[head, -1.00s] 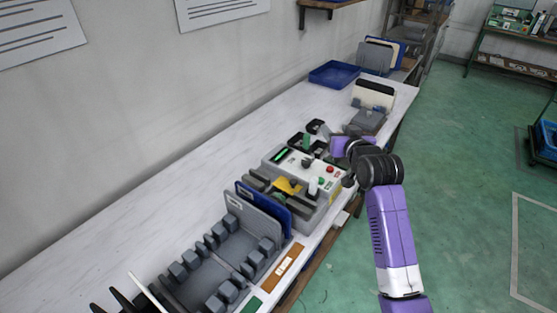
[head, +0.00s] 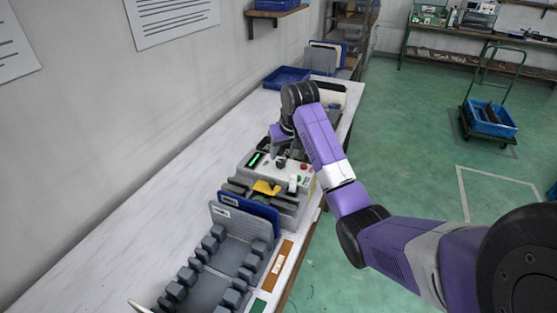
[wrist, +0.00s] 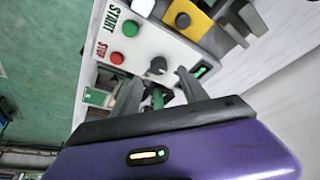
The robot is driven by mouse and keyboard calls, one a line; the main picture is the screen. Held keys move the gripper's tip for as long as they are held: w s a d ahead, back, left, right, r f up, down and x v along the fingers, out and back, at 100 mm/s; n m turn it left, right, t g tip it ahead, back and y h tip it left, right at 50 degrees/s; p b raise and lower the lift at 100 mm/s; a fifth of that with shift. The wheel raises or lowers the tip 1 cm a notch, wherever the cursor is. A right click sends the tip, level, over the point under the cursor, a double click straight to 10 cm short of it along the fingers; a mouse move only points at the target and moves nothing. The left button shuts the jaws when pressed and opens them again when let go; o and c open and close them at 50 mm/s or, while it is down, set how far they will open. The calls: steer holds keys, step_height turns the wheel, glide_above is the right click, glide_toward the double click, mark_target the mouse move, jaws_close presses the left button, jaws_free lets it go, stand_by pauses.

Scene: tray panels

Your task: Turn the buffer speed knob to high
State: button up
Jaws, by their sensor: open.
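The grey-white buffer machine (head: 247,172) stands on the long bench. Its dark knob (head: 281,162) sits between the green-lit display (head: 254,160) and the red button (head: 304,166). In the wrist view the dark knob (wrist: 157,66) lies just beyond and between the fingertips of my gripper (wrist: 157,77). My gripper is open and empty, and I cannot tell whether a finger touches the knob. In the head view my gripper (head: 282,150) hangs over the machine's far side, its fingers mostly hidden by my arm. The knob's setting and label are not readable.
The red stop button (wrist: 117,58) and green start button (wrist: 130,28) are close to the left finger. A yellow piece (head: 266,187) is on the machine's near part. Grey and blue panels (head: 262,215) stand in front of it. A blue tray (head: 286,77) lies farther back.

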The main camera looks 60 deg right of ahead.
mark_target(281, 161)
steer(key=x, duration=0.5)
steer(key=shift+w+d+f, duration=0.1)
steer(key=shift+d+f, duration=0.1)
steer(key=shift+f, duration=0.15)
steer(key=shift+c, duration=0.2)
jaws_close()
